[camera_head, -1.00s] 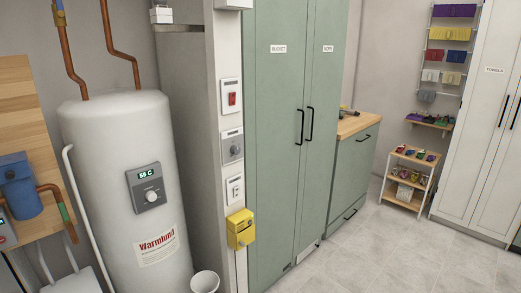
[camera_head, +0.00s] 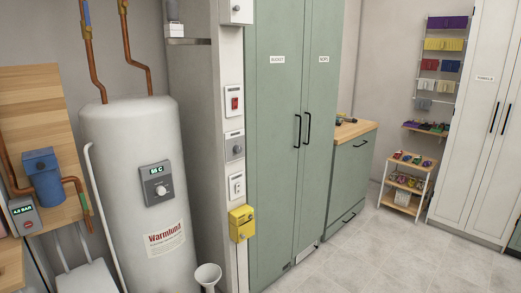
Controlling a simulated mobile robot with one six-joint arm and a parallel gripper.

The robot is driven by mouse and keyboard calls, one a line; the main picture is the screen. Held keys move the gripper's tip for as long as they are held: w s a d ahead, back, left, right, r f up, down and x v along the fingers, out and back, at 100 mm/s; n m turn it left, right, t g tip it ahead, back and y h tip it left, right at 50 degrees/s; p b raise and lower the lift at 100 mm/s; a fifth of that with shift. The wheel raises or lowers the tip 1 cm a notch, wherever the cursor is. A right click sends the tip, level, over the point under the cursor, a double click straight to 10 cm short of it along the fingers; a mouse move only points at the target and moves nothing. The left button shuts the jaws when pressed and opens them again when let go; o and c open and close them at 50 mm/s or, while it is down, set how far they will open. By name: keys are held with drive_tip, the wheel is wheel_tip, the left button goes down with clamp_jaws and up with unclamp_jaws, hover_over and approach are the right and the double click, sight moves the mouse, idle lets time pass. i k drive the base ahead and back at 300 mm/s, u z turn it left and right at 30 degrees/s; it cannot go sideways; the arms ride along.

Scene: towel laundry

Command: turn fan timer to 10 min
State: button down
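A grey wall plate with a round knob (camera_head: 236,147), which looks like the fan timer, is on the narrow white panel left of the green cabinet. Its markings are too small to read. A plate with a red rocker switch (camera_head: 234,103) is above it, and another white plate (camera_head: 237,187) is below it. My gripper is not in view.
A yellow box (camera_head: 241,223) juts from the panel below the plates. A white water heater (camera_head: 131,160) with a dial stands left. A white funnel-shaped vessel (camera_head: 208,276) is low in front. The tiled floor (camera_head: 365,262) at right is clear.

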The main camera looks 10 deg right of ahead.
sight(237, 149)
drive_tip(key=k, duration=0.3)
drive_tip(key=u, duration=0.3)
drive_tip(key=i, duration=0.9)
drive_tip(key=u, duration=0.85)
